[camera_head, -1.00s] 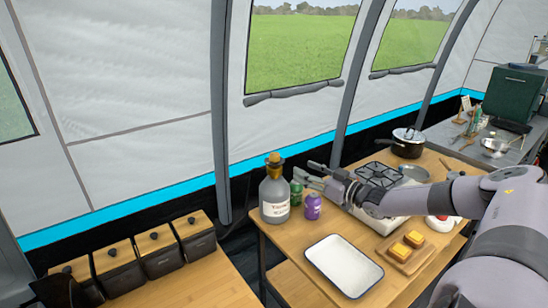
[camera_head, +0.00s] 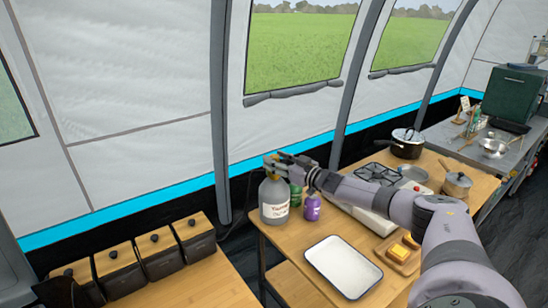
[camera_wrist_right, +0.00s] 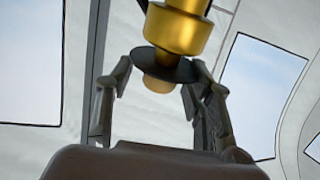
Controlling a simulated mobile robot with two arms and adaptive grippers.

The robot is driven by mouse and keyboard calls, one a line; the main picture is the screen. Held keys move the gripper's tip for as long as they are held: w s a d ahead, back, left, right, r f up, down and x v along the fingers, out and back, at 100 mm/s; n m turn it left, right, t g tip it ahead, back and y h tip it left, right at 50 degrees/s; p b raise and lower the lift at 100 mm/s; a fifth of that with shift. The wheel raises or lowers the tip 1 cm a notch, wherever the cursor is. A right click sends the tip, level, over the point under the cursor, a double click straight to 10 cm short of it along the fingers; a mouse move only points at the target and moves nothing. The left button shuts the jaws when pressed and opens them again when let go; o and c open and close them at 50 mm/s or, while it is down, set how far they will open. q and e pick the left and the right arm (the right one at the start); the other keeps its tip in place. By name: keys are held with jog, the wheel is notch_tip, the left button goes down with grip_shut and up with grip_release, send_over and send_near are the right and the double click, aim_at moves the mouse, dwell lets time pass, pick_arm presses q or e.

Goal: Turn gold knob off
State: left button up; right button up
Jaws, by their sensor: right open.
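A grey bottle (camera_head: 274,200) with a white label stands at the back left corner of the wooden table. Its gold knob (camera_head: 268,167) is on top, partly hidden by my right gripper (camera_head: 275,162). In the right wrist view the gold knob (camera_wrist_right: 178,32) shows large, with a black disc and a smaller gold piece below it. My right gripper's fingers (camera_wrist_right: 157,78) are open, one on each side of the disc and smaller piece. A gap shows on the left; contact on the right cannot be told. My left gripper is not seen.
A purple can (camera_head: 312,208) and a green can (camera_head: 296,194) stand close beside the bottle. A white tray (camera_head: 318,277), a wooden board with yellow food (camera_head: 400,252), a stove (camera_head: 378,174) and pots share the table. Lidded canisters (camera_head: 160,252) stand left on another counter.

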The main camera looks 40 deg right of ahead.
jog(key=shift+w, duration=0.65)
jog(key=shift+r, duration=0.1)
grip_shut()
jog(key=shift+a, duration=0.1)
